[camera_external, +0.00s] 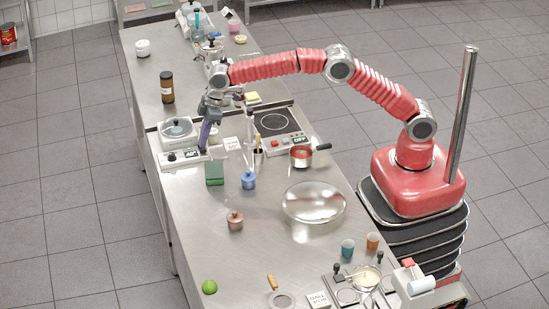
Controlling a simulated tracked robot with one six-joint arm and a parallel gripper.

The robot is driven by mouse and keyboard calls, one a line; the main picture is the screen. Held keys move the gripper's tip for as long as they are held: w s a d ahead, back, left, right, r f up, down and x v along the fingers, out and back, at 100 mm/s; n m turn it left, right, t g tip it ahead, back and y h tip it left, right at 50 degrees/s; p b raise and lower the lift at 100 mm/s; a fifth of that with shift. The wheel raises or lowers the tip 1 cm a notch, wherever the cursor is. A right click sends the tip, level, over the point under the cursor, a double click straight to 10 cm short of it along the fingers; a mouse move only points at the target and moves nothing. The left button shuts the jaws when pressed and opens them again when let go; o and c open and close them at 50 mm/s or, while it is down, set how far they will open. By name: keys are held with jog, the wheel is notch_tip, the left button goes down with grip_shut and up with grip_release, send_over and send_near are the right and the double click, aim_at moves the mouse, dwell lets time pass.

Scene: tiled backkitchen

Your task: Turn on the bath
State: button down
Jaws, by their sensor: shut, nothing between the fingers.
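The bath appears to be the metal appliance (164,143) at the left edge of the counter, with a round, clear-lidded vessel (178,128) on top. Its front panel (180,156) has a dark knob or button and a small white label, too small to read surely. My gripper (203,149) points down at the right end of this panel. Its purple fingers are shut and empty. They overlap the panel's right end in the picture; I cannot tell whether they touch it. The arm reaches over the counter from the red base at right.
A hot plate (273,122) with a similar panel stands to the right, with a red-filled pan (301,157) before it. A green block (214,173), a blue bottle (248,180) and a brown jar (167,87) are nearby. Clear counter lies in front at left.

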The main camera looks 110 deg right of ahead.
jog(key=shift+a, duration=0.2)
jog(key=shift+r, duration=0.1)
jog(key=shift+d+r, duration=0.1)
jog(key=shift+r, duration=0.35)
jog(key=d+v, duration=0.2)
jog(key=v, duration=1)
jog(key=shift+w+d+r, duration=0.25)
jog(key=shift+d+r, duration=0.1)
